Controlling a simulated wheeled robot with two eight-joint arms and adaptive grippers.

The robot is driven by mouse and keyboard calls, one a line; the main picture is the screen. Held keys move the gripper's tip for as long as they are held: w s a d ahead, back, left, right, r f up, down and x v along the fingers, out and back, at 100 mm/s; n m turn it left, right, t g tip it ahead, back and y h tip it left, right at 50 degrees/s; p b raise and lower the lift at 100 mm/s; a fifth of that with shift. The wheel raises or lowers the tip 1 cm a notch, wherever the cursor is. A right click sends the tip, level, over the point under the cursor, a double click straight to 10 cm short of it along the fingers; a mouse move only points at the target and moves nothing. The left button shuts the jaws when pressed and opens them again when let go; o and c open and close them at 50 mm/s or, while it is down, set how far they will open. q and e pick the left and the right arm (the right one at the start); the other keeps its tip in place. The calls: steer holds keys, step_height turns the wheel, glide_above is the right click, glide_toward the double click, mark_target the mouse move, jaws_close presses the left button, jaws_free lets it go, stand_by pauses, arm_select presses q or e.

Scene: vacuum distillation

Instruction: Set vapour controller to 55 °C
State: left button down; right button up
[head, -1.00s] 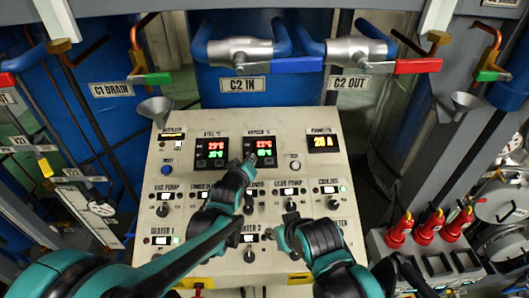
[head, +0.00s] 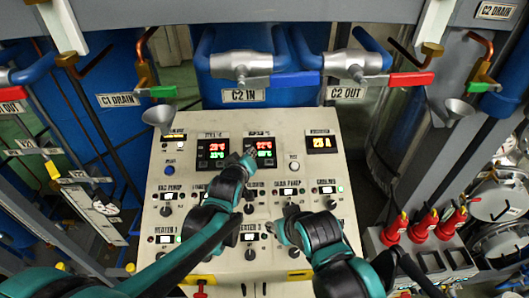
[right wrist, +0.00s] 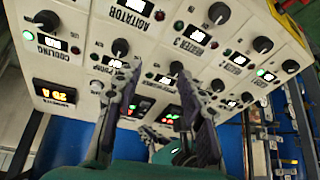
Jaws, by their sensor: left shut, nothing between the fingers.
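The vapour controller (head: 264,145) is the right one of two black displays on the cream control panel (head: 318,171). It shows red digits above green ones, too small to read surely. My left gripper (head: 251,155) is shut and empty, its tips at the controller's lower left edge. I cannot tell whether they touch it. My right gripper (head: 281,228) is over the lower middle of the panel, near knobs. In the right wrist view its two fingers (right wrist: 158,72) are spread apart with nothing held between them.
The still controller (head: 212,150) is left of the vapour one. A manometer display (head: 322,143) is to the right. Several knobs and switches fill the lower panel. Valves with blue (head: 297,79) and red (head: 411,79) handles hang above. Red plugs (head: 424,226) stand at the right.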

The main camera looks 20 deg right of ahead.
stand_by(0.8)
jaws_close()
stand_by(1.1)
